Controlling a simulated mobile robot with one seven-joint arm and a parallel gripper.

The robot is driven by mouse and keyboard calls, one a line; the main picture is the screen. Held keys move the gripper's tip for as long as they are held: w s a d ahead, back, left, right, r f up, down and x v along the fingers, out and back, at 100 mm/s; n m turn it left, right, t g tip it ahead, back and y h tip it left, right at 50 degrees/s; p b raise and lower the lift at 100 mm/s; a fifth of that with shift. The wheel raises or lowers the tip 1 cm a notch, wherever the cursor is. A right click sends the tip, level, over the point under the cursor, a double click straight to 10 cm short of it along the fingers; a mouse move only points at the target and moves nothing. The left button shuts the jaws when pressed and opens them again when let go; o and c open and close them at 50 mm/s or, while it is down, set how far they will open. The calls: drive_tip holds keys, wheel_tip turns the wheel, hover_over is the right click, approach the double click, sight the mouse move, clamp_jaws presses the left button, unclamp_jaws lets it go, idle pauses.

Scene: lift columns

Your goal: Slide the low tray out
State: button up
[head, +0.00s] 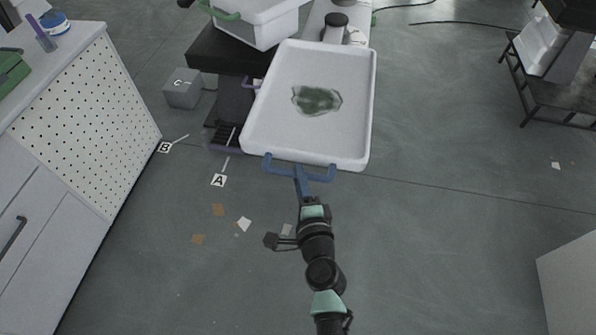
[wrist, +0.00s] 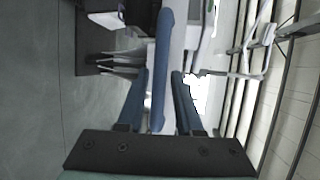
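The tray (head: 280,148) is white and shallow, with a dark green, clear-edged patch (head: 317,99) on its floor. A blue handle (head: 327,174) runs along its near edge. My gripper (head: 301,172) reaches this handle at about its middle. In the wrist view the blue handle bar (wrist: 158,70) runs up the picture between the two blue fingers of my gripper (wrist: 161,76). Very little space shows on either side of the bar, and I cannot tell whether the fingers press on it.
A white bin with a green handle (head: 268,22) stands behind the tray at left, above a dark platform (head: 210,55). A grey block (head: 183,88) is on the floor. A perforated cabinet (head: 95,120) is at left and a dark rack (head: 560,95) at right.

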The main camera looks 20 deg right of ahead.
drive_tip(key=shift+x, duration=1.15)
drive_tip(key=shift+c, duration=0.3)
clamp_jaws()
idle(0.4)
